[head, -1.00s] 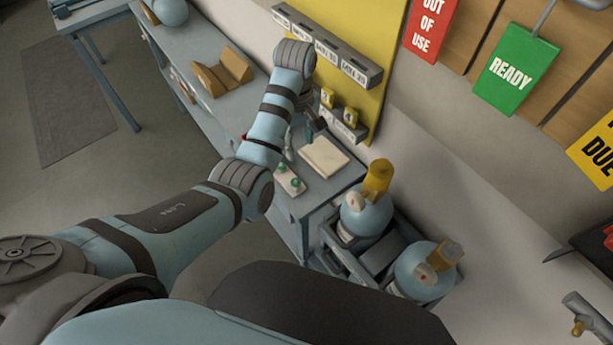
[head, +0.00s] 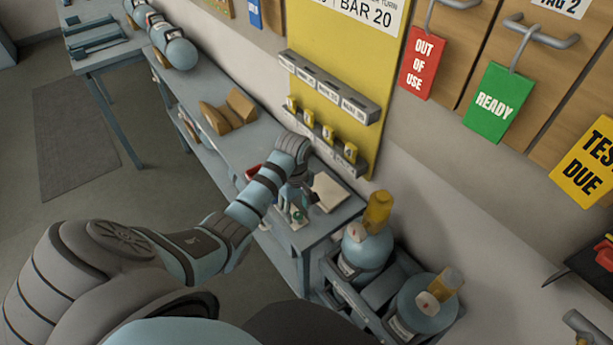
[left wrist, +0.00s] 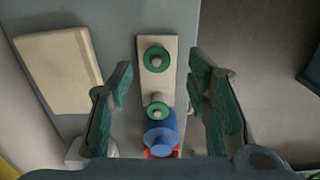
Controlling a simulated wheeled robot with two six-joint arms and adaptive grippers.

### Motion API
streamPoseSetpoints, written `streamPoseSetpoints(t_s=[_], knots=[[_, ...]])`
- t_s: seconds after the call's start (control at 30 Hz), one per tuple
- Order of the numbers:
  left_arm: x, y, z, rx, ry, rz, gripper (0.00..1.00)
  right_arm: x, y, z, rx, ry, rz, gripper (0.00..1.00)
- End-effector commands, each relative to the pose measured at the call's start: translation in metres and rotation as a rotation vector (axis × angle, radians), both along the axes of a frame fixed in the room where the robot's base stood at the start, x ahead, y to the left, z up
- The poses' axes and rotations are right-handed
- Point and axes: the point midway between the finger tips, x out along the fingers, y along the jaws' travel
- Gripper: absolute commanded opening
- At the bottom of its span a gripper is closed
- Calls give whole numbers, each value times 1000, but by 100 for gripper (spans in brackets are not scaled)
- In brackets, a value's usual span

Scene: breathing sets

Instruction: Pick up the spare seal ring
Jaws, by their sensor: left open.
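Two green seal rings sit around grey pegs on a narrow cream plate (left wrist: 170,84). In the left wrist view one ring (left wrist: 147,57) is at the far end; the other ring (left wrist: 149,113) is nearer, close to a blue cylinder (left wrist: 160,133) with red below it. Which ring is the spare I cannot tell. My left gripper (left wrist: 162,100) is open, its green-padded fingers on either side of the plate, with nothing gripped. In the head view my left gripper (head: 296,205) is low over the bench end and partly hides the plate. My right gripper does not show.
A cream pad (head: 331,190) lies on the bench beside the plate, near the wall. Yellow number tags (head: 328,134) stand on a rack above. Blue bottles with yellow tops (head: 368,245) stand in a grey crate at the bench end. A brown cradle (head: 228,110) is further along.

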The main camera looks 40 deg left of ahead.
Motion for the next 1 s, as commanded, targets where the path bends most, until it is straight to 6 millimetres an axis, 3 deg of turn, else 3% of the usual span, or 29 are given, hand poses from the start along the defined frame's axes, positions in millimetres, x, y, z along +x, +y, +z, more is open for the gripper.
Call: streamPoseSetpoints(t_s=[0.13, 1.0], knots=[[-4, 5, -15, -1, 0, 14, 45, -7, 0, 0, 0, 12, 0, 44], [-3, 5, -20, 0, -1, 12, 45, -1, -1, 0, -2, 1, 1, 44]])
